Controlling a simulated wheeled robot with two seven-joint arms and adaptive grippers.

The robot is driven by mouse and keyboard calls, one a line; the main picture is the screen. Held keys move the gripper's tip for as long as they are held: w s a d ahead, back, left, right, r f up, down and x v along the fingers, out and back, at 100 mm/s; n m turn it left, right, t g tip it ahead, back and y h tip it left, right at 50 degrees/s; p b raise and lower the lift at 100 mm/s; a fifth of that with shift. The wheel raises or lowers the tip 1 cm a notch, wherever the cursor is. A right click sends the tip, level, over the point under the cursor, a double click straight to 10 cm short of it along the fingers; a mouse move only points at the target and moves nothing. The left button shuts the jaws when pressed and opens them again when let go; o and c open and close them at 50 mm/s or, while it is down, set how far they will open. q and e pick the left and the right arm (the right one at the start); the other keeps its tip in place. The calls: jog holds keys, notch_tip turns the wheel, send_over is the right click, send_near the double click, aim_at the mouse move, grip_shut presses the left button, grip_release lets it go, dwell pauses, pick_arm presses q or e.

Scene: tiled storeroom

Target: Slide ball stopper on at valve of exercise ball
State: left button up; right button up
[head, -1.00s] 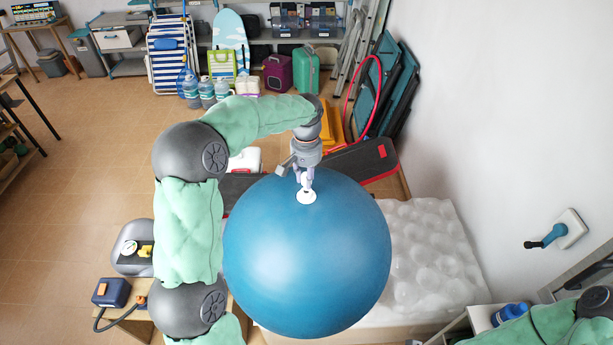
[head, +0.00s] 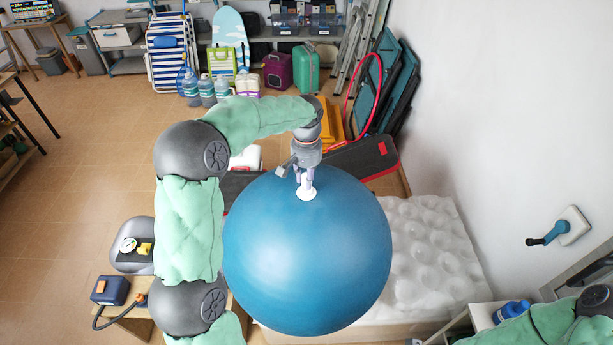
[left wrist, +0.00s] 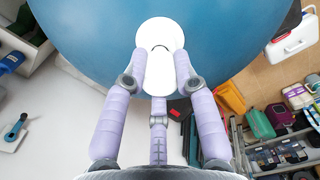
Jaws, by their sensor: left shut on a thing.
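The large blue exercise ball (head: 305,265) fills the middle of the head view. It also spans the top of the left wrist view (left wrist: 80,30). A white stopper with a round flange (head: 307,194) is at the top of the ball. My left gripper (head: 304,178) is shut on the stopper from above. In the left wrist view its lilac fingers (left wrist: 160,72) close around the white stopper (left wrist: 160,35), whose disc lies against or very near the ball. The valve is hidden. My right arm shows at the lower right, but its gripper is not in view.
A white bumpy foam pad (head: 430,250) lies right of the ball, beside the white wall. A black and red board (head: 360,158) lies behind the ball. A blue pump (head: 111,291) with a hose stands at the lower left.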

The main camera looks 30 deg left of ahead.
aim_at(306, 175)
pick_arm(q)
jog(key=shift+f+b, duration=0.4)
jog(key=shift+f, duration=0.3)
jog(key=o, duration=1)
jog(key=shift+r, duration=0.1)
notch_tip(306, 175, up, 12)
